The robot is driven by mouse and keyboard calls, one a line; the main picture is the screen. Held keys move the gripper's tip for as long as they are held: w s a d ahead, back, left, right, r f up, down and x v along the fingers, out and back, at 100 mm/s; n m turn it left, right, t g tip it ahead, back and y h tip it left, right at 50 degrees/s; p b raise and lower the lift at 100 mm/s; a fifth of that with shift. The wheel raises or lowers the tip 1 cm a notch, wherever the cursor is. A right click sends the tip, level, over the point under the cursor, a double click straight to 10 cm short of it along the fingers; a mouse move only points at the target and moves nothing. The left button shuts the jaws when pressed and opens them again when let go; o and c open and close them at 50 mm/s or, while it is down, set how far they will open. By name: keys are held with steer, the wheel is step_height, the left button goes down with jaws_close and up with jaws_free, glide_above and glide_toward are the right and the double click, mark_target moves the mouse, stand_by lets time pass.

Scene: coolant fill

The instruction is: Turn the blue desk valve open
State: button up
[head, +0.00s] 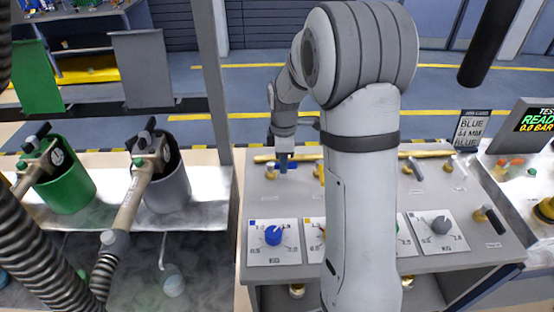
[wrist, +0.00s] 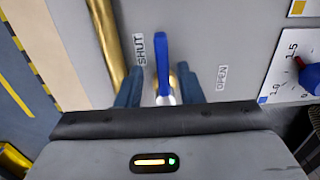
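The blue desk valve handle (wrist: 162,62) stands out in the middle of the wrist view, on a brass-coloured stem. It lies close beside the SHUT label (wrist: 140,50), with the OPEN label (wrist: 222,77) farther off to its right. My gripper (wrist: 161,88) has one blue-grey finger on each side of the handle, with a gap showing on both sides. In the head view my gripper (head: 283,164) points down at the desk panel, over the blue handle, which it mostly hides there.
A blue knob (head: 273,235) on a dial plate sits in front of my gripper. My arm hides the panel's middle. Other valves (head: 416,169) stand to the right, beside a READY display (head: 535,122). Green (head: 66,180) and grey (head: 167,185) containers stand left. A brass pipe (wrist: 107,45) runs beside the valve.

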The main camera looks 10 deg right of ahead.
steer(key=shift+c, duration=0.5)
steer(key=shift+r, duration=0.1)
jaws_close()
